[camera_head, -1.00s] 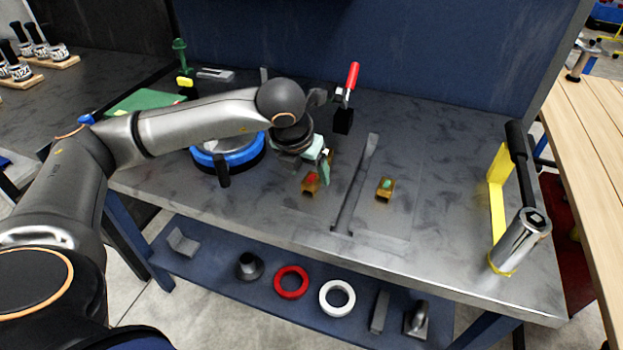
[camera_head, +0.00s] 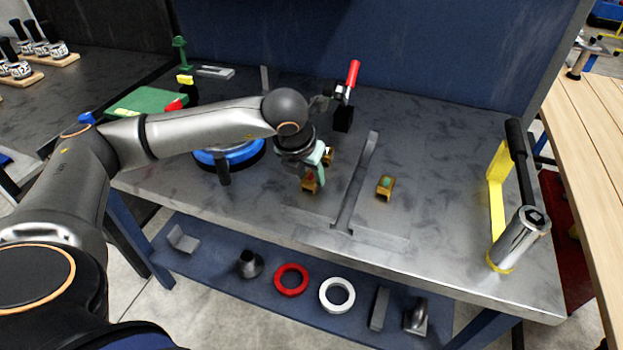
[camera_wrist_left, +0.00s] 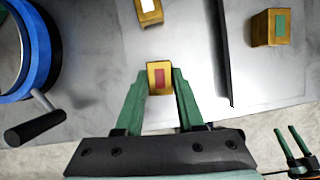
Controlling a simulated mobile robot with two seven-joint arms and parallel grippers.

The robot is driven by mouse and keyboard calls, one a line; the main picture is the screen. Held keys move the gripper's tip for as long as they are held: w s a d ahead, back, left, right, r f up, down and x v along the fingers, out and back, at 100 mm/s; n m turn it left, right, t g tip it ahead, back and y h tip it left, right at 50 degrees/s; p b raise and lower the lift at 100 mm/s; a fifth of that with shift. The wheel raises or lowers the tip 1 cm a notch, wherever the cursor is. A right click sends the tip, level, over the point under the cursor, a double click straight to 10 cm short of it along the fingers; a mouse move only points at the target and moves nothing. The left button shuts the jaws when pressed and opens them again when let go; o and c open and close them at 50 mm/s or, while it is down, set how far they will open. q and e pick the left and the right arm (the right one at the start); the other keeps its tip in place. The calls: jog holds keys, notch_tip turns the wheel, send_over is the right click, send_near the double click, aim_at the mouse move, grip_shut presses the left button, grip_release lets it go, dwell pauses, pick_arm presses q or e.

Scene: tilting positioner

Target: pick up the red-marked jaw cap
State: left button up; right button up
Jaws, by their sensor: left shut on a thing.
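The red-marked jaw cap (camera_wrist_left: 160,77) is a small yellow-brown block with a red patch. In the left wrist view it sits between the two green fingers of my left gripper (camera_wrist_left: 162,88), which are shut on its sides. In the head view the cap (camera_head: 310,186) is partly hidden by my left gripper (camera_head: 318,174), low at the work table. I cannot tell whether the cap touches the table.
A green-marked jaw cap (camera_head: 385,186) stands right of a raised grey bar (camera_head: 357,180). A white-marked cap (camera_wrist_left: 149,12) lies behind the held one. A blue-ringed round fixture (camera_head: 240,158) stands left. A red-handled clamp (camera_head: 351,80) stands behind. The table's right middle is clear.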

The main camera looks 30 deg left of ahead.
pick_arm(q)
grip_shut()
jog(key=shift+r, duration=0.1)
